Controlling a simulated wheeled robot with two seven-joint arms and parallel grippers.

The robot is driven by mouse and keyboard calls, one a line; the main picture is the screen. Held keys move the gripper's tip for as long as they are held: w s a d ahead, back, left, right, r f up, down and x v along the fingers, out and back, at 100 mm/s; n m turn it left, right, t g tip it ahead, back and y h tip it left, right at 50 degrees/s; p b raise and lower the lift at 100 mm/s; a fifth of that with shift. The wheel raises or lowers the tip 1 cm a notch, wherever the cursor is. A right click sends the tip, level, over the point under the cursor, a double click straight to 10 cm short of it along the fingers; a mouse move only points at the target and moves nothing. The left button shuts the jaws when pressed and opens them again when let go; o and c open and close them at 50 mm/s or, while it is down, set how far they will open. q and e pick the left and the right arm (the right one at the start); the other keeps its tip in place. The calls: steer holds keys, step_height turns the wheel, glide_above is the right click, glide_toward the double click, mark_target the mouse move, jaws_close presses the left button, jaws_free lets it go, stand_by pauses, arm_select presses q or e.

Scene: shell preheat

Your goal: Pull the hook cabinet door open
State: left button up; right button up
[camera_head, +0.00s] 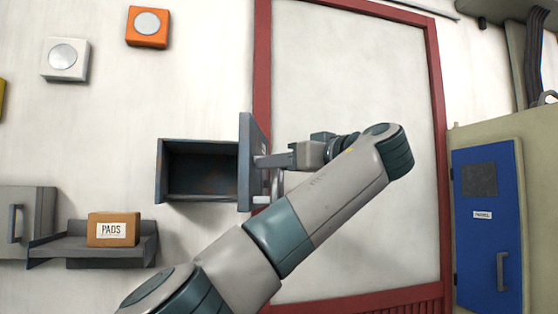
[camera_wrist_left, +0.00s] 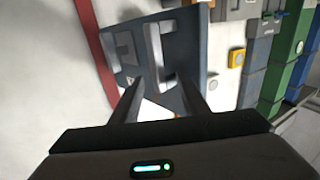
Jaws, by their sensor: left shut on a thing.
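The hook cabinet (camera_head: 198,141) is a small dark blue-grey box on the wall in the head view. Its door (camera_head: 246,180) stands swung out at its right side, seen nearly edge-on, and the dark inside shows; I see no hooks there. My left gripper (camera_head: 261,161) is at the door's outer face. In the left wrist view the door (camera_wrist_left: 190,50) lies ahead, with a pale bar handle (camera_wrist_left: 154,48) on it. The left gripper's two fingers (camera_wrist_left: 161,88) are shut on the handle; the exact contact is hard to see. My right gripper is not in view.
A red-framed pale panel (camera_head: 434,80) is behind my arm. A shelf (camera_head: 95,261) with a PADS box (camera_head: 113,229) is at lower left, beside a grey cabinet (camera_head: 38,215). A blue-doored cabinet (camera_head: 484,250) stands at right. Orange (camera_head: 147,27) and white (camera_head: 65,60) wall units are above.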

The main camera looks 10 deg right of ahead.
arm_select(q)
steer(key=shift+w+f, duration=0.2)
steer(key=shift+f, duration=0.15)
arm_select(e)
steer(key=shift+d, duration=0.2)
